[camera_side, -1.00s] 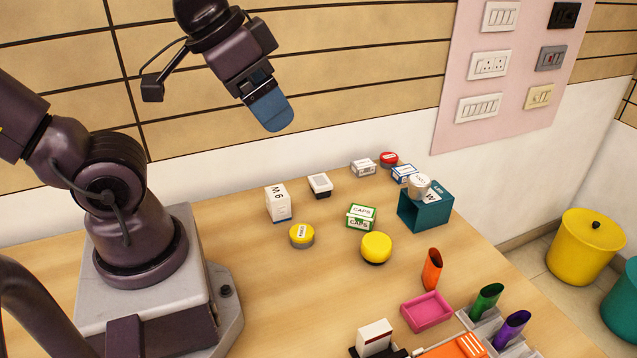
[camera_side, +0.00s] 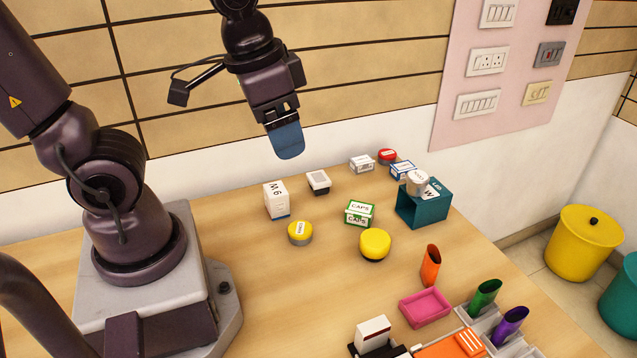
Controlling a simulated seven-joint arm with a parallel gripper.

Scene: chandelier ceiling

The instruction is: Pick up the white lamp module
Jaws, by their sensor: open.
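A small white block with a dark base (camera_side: 318,182), which looks like the white lamp module, sits on the wooden table near its back edge. It stands just right of a white M6 box (camera_side: 277,200). My gripper (camera_side: 288,150) is in the air above the back of the table, up and to the left of the white block. Its blue fingers point down and hold nothing. They overlap in this view, so the gap between them is hidden. My gripper is open and apart from everything on the table.
Round yellow pieces (camera_side: 375,244) and a green-and-white CAPS box (camera_side: 360,212) stand in front and to the right. A teal open box (camera_side: 424,205) with a white round piece on it is further right. An orange cup (camera_side: 431,265) and pink tray (camera_side: 425,307) are nearer the front.

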